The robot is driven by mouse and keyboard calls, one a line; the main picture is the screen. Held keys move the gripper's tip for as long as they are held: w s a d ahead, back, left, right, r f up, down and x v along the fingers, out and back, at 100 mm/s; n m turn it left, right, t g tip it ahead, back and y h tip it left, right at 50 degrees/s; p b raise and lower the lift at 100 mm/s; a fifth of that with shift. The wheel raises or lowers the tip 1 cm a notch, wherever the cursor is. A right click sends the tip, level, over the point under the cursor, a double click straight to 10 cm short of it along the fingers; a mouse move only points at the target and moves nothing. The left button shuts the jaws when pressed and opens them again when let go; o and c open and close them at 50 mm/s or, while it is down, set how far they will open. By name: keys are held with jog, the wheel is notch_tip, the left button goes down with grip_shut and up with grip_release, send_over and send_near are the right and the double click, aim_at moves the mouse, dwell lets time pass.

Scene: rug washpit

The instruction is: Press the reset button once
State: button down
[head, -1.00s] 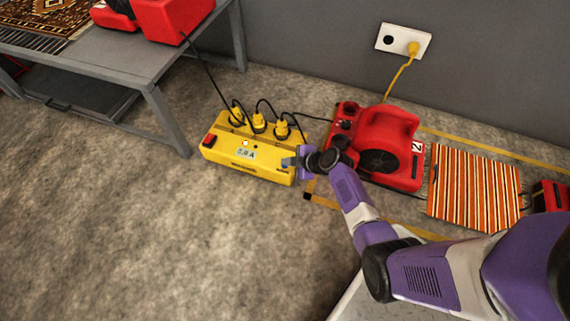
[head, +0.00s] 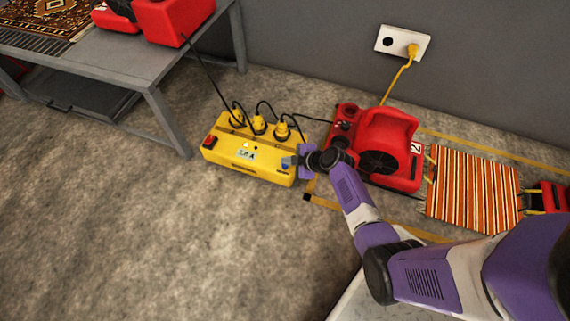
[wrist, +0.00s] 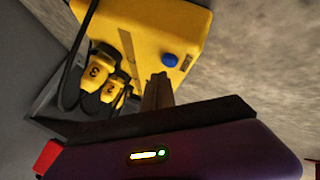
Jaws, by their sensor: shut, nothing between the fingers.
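A yellow power box (head: 240,165) sits on the floor. A round blue button (head: 285,162) is on its top near the right end; the same blue button (wrist: 170,60) shows in the wrist view beside a small dark label too blurred to read. My gripper (head: 297,160) is at the box's right end, just right of the button. In the wrist view my gripper (wrist: 157,82) is shut and empty, with its tips close to the button. The button is uncovered there; I cannot tell the exact height between them.
Several yellow plugs (head: 258,124) with black cables stand along the box's back edge. A red switch (head: 210,141) is at its left end. A red blower (head: 385,150) stands close on the right, beside a striped rug (head: 473,188). Bare floor lies in front; a grey table (head: 130,75) is back left.

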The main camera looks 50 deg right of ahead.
aim_at(287, 166)
jog(key=shift+r+p, duration=1.8)
jog(key=shift+r, duration=0.75)
